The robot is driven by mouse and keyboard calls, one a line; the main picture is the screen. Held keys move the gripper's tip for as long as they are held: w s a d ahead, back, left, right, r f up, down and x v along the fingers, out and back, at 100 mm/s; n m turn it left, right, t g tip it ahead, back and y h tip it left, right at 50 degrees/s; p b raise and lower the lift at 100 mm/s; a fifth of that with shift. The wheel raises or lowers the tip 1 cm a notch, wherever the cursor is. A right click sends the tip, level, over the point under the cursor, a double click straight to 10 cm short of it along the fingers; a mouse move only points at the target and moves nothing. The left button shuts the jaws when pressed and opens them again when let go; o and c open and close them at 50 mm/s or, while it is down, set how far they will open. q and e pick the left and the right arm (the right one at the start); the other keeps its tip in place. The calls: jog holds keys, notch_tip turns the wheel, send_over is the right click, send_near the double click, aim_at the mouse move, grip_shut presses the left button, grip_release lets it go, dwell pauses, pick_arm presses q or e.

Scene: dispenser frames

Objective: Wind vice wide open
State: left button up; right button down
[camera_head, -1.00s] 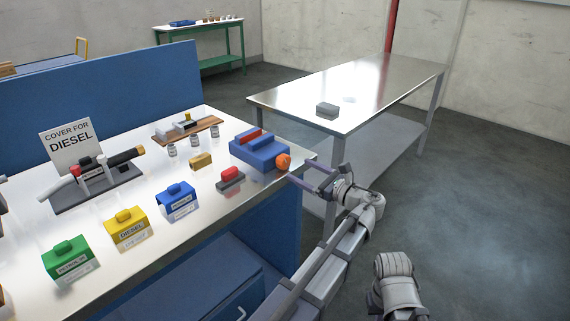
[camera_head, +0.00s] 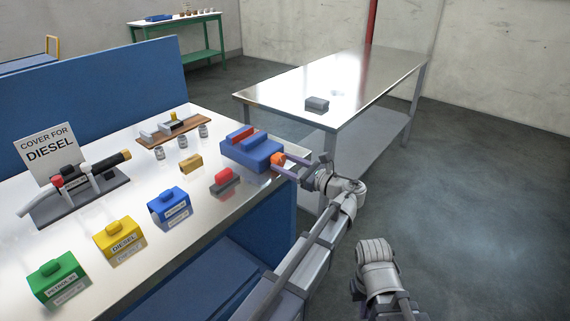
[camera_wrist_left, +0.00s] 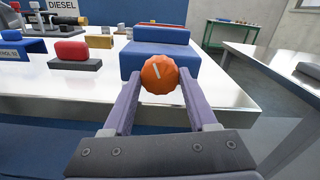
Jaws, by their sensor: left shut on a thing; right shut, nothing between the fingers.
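The vice (camera_head: 253,152) is a blue block body with a red piece on its far side, at the bench's right end. Its round orange knob (camera_head: 278,160) faces my left arm. My left gripper (camera_head: 281,163) is shut on the knob, one finger on each side. In the left wrist view the knob (camera_wrist_left: 159,74) has a white mark tilted slightly left of upright, and the blue vice body (camera_wrist_left: 160,58) stands behind it. The width of the vice's jaw gap is unclear. Part of my right arm shows at lower right in the head view; its fingers are out of sight.
A red block on a dark base (camera_head: 224,181) and a tan block (camera_head: 191,164) stand left of the vice. Blue (camera_head: 170,206), yellow (camera_head: 119,238) and green (camera_head: 57,279) covers line the bench front. A steel table (camera_head: 350,75) stands behind, with floor between.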

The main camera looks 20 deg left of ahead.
pick_arm(q)
jog(key=c, duration=0.7)
jog(key=shift+n, duration=2.1)
jog(key=shift+c, duration=0.2)
jog(key=o, duration=1.4)
